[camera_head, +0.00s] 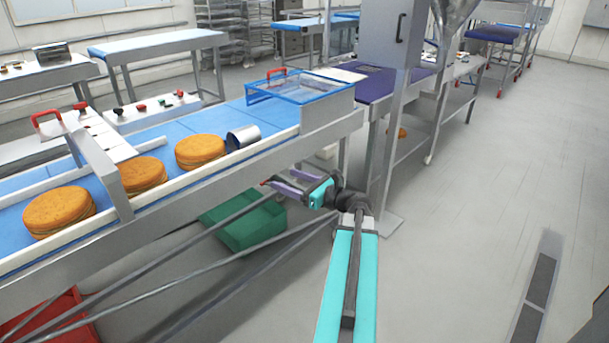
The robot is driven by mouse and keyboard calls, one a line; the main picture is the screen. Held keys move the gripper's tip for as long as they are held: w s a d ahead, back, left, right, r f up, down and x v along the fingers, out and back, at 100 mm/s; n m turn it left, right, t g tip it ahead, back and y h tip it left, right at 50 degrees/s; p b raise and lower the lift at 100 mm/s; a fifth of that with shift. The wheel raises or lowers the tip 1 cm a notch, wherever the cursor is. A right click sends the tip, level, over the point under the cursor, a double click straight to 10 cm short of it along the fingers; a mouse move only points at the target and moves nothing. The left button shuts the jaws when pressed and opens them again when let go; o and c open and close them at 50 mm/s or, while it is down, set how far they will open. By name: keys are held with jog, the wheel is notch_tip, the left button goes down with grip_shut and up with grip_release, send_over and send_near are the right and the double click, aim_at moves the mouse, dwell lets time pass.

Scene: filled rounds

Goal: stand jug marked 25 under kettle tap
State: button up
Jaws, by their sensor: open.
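My gripper (278,180) is open with nothing seen between its purple fingers. It is in front of the conveyor's near side, with its fingers pointing left. A small metal cylinder (243,137) lies tilted on the blue belt beside the round cakes; I see no number on it and cannot tell whether it is a jug. No jug marked 25 can be made out. A grey metal funnel-shaped vessel (455,14) is cut off by the top edge, right of a tall grey cabinet (389,35). I cannot make out a kettle tap.
The blue conveyor (180,132) carries several orange-brown round cakes (201,151). A blue-framed clear guard (298,86) stands at its far end. A green crate (245,225) and a red crate (55,318) sit below on the floor. Open grey floor (480,210) lies to the right.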

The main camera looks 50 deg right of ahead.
jog(key=w+a+f+n+g+y, duration=0.1)
jog(key=w+a+f+y, duration=0.15)
jog(key=a+f, duration=0.4)
jog(key=w+a+f+n+g+y, duration=0.15)
jog(key=w+a+f, duration=0.25)
jog(key=a, duration=0.5)
jog(key=w+a+f+n+g+y, duration=0.25)
jog(key=a+f, duration=0.25)
jog(key=a, duration=0.3)
jog(key=s+a+f+n+g+y, duration=0.1)
jog(key=s+a+f+n+g, duration=0.15)
jog(key=a+f, duration=0.75)
jog(key=s+a+f+n+g+y, duration=0.15)
jog(key=a+f+n+g, duration=0.35)
jog(key=a, duration=0.8)
jog(key=s+a+f+n+g+h, duration=0.25)
jog(key=s+a+f+n, duration=0.2)
jog(key=s+f, duration=0.4)
jog(key=s+a+f+n+g+h, duration=0.1)
jog(key=s+a+f+n+g, duration=0.3)
jog(key=s+a+f, duration=0.45)
jog(key=s+d+f+n+g+h, duration=0.3)
jog(key=s+d+n+h, duration=0.4)
jog(key=s+d+n, duration=0.4)
jog(key=s+n+g, duration=0.1)
jog(key=s+n, duration=0.1)
jog(key=n, duration=0.2)
jog(key=shift+s+d+f, duration=0.25)
jog(key=shift+f, duration=0.1)
